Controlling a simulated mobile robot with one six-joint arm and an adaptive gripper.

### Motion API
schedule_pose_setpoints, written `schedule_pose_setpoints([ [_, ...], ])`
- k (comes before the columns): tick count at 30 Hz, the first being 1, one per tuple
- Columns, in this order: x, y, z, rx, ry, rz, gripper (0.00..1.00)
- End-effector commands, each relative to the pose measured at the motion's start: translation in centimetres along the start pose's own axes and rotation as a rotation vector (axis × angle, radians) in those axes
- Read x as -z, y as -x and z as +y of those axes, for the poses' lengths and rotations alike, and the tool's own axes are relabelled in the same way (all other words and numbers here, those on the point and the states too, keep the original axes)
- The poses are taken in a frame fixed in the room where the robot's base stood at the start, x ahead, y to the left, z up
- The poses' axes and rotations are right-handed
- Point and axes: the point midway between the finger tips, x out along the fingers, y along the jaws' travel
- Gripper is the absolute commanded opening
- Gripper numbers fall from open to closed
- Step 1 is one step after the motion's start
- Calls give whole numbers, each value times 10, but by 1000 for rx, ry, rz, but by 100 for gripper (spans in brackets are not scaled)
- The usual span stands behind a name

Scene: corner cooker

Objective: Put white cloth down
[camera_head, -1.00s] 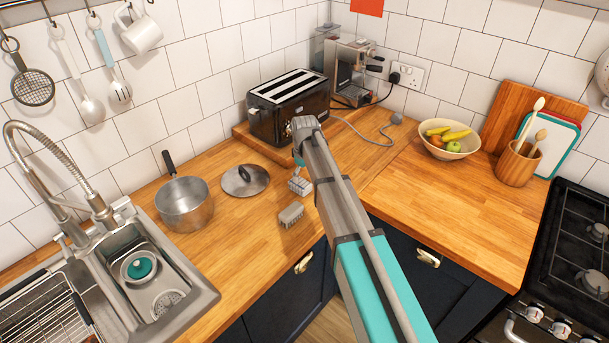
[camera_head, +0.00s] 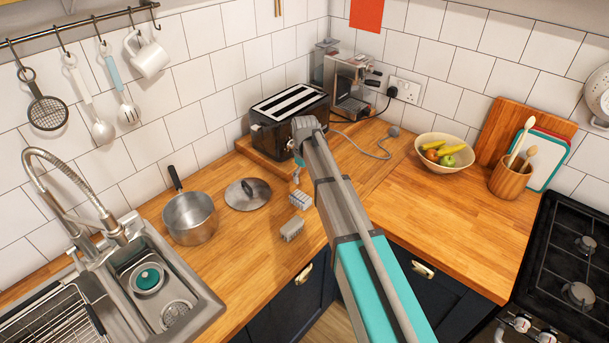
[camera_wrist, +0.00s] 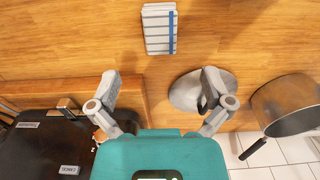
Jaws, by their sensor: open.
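A folded white cloth (camera_head: 300,200) with thin lines and a blue stripe lies on the wooden counter. It also shows in the wrist view (camera_wrist: 158,30), at the top, beyond my fingertips. My gripper (camera_wrist: 158,88) is open with nothing between its fingers. In the head view my gripper (camera_head: 297,176) is small, partly hidden by my arm, and shows just above the cloth in the picture. The cloth is apart from the fingers.
The black toaster (camera_head: 288,122) stands just behind my gripper. The lid (camera_head: 248,194) and saucepan (camera_head: 190,218) lie to the left, before the sink (camera_head: 205,310). A fruit bowl (camera_head: 446,152) stands right. Counter around the lid and the right-hand worktop have clear room.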

Motion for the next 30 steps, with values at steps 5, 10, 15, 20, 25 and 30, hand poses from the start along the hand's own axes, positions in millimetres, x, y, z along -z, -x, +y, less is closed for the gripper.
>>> schedule_pose_setpoints([
  [5, 0, 1, 0, 0, 0, 0, 100],
  [10, 0, 1, 0, 0, 0, 0, 100],
  [15, 0, 1, 0, 0, 0, 0, 100],
  [20, 0, 1, 0, 0, 0, 0, 100],
  [25, -2, 1, 0, 0, -4, 0, 100],
  [30, -31, 1, -2, 0, -66, -1, 100],
])
